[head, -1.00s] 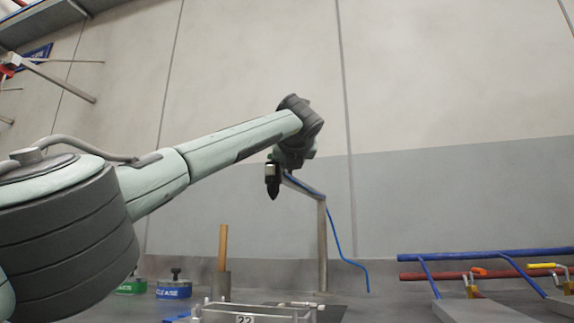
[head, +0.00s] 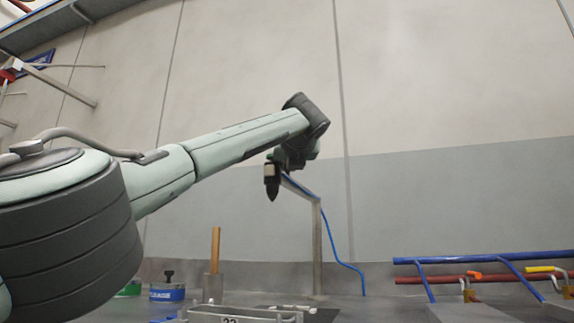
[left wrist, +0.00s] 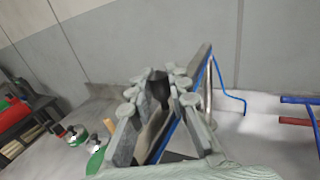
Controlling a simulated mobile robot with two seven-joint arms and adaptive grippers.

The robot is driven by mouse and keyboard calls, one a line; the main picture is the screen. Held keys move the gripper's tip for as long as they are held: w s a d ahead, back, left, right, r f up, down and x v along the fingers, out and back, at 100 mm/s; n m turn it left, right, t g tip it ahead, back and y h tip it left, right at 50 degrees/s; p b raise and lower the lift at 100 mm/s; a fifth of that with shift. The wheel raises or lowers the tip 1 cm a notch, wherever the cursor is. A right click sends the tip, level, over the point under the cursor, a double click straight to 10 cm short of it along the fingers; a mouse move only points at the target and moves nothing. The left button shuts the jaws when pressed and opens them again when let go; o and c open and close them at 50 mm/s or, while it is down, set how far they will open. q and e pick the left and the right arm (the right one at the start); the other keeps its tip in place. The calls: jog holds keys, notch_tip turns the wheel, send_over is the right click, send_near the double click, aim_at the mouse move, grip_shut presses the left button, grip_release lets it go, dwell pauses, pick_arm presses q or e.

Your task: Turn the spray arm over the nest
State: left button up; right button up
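The spray arm (head: 301,188) is a thin bar with a blue hose, on top of an upright grey post (head: 317,250). It points left and toward me, its free end partly behind my left gripper (head: 272,188). The dark fingers point down at that end. In the left wrist view the fingers (left wrist: 162,88) stand on both sides of the bar and its blue hose (left wrist: 176,122). I cannot tell whether they press on it. A low grey tray marked 22 (head: 205,317), perhaps the nest, is at the bottom edge, partly cut off. My right gripper is not in view.
A wooden handle (head: 215,248) stands in a grey holder left of the post. Blue (head: 167,293) and green tins are farther left. Blue and red rails (head: 480,257) are at the right. A wall closes the back.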

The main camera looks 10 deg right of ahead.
pick_arm(q)
jog(key=shift+o, duration=0.7)
jog(key=shift+s+d, duration=0.25)
jog(key=shift+d, duration=0.25)
jog(key=shift+a, duration=0.1)
jog(key=shift+w+a, duration=0.1)
jog(key=shift+a+r, duration=0.1)
jog(key=s+a, duration=0.1)
jog(key=s, duration=1.1)
